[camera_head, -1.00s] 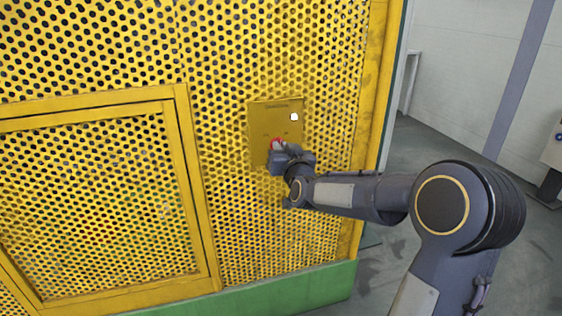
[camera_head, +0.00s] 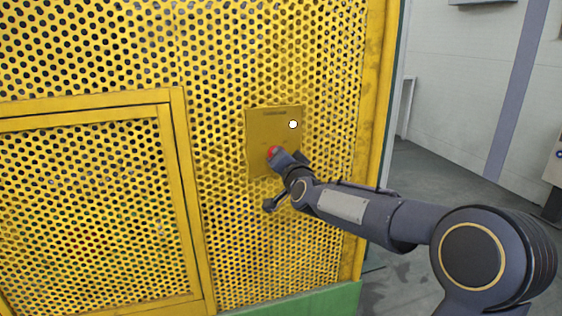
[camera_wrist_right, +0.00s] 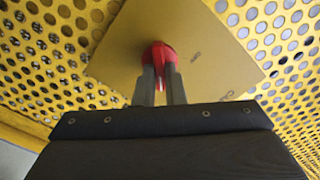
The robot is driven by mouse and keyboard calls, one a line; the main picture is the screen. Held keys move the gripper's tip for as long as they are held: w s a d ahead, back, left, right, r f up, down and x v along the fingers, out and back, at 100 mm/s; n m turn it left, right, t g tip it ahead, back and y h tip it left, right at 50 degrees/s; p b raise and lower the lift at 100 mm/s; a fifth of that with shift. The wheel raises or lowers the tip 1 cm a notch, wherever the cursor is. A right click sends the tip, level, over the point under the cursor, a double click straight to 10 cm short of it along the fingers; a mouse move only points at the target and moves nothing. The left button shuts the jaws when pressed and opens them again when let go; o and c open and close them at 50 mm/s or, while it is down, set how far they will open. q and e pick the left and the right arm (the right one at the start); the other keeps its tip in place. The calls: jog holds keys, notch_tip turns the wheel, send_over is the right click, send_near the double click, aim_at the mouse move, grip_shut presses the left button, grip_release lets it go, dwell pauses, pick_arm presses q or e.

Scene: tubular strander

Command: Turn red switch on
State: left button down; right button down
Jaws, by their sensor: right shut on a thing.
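The red switch (camera_head: 272,152) sits on a yellow panel plate (camera_head: 262,122) fixed to the perforated yellow wall. It also shows in the right wrist view (camera_wrist_right: 159,54), between my fingers. My right gripper (camera_wrist_right: 160,75) is shut on the red switch, with one finger on each side of it. In the head view my right gripper (camera_head: 279,158) covers the lower part of the switch. The switch and gripper look tilted in the head view. My left gripper is not in view.
A white round light or button (camera_head: 293,124) is on the plate, up and right of the switch. A framed perforated door (camera_head: 178,190) lies to the left. Grey floor (camera_head: 430,180) is open to the right of the yellow corner post (camera_head: 372,150).

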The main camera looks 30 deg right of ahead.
dwell(0.4)
jog(key=c, duration=1.5)
grip_release()
jog(key=v, duration=0.7)
jog(key=shift+s+p, duration=0.35)
jog(key=shift+s, duration=0.05)
jog(key=shift+a, duration=0.15)
